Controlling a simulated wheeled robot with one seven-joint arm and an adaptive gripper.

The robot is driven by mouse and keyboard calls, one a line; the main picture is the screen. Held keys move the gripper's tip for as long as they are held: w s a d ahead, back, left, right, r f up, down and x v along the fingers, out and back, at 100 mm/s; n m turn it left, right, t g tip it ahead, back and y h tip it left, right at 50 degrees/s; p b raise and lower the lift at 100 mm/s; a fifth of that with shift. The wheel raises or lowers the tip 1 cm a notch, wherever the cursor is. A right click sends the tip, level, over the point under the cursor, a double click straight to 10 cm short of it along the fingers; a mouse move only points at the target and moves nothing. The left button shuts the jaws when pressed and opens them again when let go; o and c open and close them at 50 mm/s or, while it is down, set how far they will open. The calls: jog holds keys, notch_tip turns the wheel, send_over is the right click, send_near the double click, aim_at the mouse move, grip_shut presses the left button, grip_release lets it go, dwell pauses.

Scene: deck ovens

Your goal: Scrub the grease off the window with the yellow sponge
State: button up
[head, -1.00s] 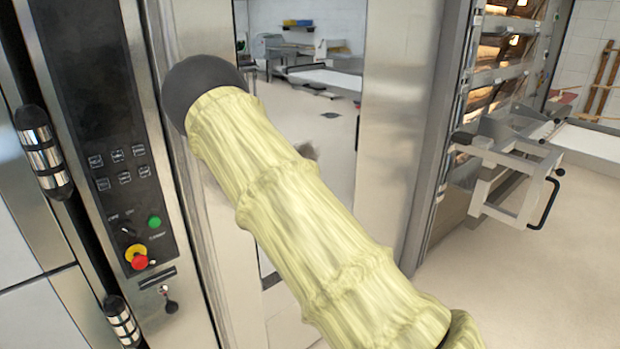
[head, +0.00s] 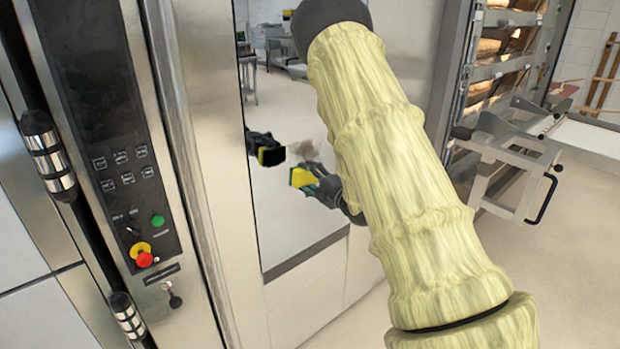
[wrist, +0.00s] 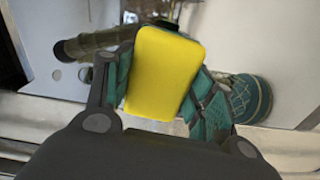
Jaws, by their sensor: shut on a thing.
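The yellow sponge (head: 304,177) is in the jaws of my gripper (head: 322,184), held in front of the window (head: 285,215). A brownish grease smear (head: 303,149) shows on the glass just above the sponge; my arm covers the window's right part. In the wrist view the sponge (wrist: 165,72) sits upright between the two teal-padded fingers of my gripper (wrist: 160,85), its broad yellow face toward the camera.
A steel frame post and a black control panel (head: 115,130) with red and green buttons stand left of the window. At right are a rack with loaves (head: 505,45) and a grey frame with a black handle (head: 540,200). The pale floor there is open.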

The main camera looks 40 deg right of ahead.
aim_at(305, 158)
jog(key=w, duration=0.5)
jog(key=shift+a, duration=0.2)
jog(key=shift+w, duration=1)
dwell(1.1)
jog(key=shift+d+b, duration=0.1)
jog(key=shift+b, duration=0.2)
jog(key=shift+d+b, duration=0.5)
jog(key=shift+d, duration=1.15)
jog(key=shift+w+d+f+b, duration=0.15)
jog(key=shift+d+b, duration=0.15)
jog(key=shift+d, duration=0.4)
jog(key=shift+w+d+r+b, duration=0.1)
jog(key=shift+d+b, duration=0.15)
jog(key=shift+d, duration=0.75)
